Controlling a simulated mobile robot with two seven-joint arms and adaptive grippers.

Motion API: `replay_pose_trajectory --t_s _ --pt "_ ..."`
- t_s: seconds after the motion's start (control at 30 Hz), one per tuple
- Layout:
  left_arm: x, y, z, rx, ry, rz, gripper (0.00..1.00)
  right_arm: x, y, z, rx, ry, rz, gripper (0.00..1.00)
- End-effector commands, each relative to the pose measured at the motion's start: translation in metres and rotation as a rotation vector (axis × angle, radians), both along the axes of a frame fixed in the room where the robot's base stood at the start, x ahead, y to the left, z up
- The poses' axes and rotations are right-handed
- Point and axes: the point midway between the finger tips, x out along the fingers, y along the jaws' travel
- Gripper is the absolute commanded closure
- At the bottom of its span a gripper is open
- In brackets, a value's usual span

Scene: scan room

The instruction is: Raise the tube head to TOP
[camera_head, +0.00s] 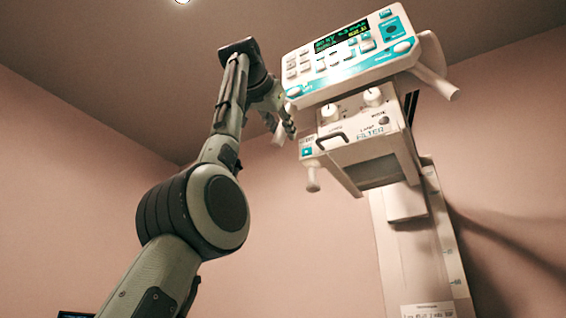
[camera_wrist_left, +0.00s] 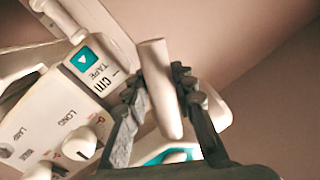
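The white tube head (camera_head: 365,140) hangs on a column (camera_head: 430,255) with a number scale, at the right in the head view. Its tilted control panel (camera_head: 350,53) has a lit green display. My left gripper (camera_head: 285,118) is at the left side of the tube head, at the white left handle (camera_head: 278,138). In the left wrist view this handle (camera_wrist_left: 158,85) lies between the two dark fingers of my left gripper (camera_wrist_left: 158,100), which appear to touch it on both sides. My right gripper is not in view.
A second white handle (camera_head: 440,80) sticks out at the tube head's right side. Two white knobs (camera_head: 372,96) and a FILTER label are on its front. In the left wrist view a teal TAPE button (camera_wrist_left: 85,60) is close to the fingers. Bare pink walls surround the unit.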

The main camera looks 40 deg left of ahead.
Motion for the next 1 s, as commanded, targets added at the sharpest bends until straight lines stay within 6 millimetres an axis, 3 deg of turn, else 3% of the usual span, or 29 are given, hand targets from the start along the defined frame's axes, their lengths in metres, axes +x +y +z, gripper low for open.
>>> replay_pose_trajectory --t_s 0.47,1.0 --pt "-0.009 -0.004 0.001 0.002 -0.003 0.001 0.67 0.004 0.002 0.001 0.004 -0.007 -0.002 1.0" --pt "-0.098 -0.048 0.001 0.001 -0.003 0.0 0.67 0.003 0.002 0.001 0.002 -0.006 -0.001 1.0"
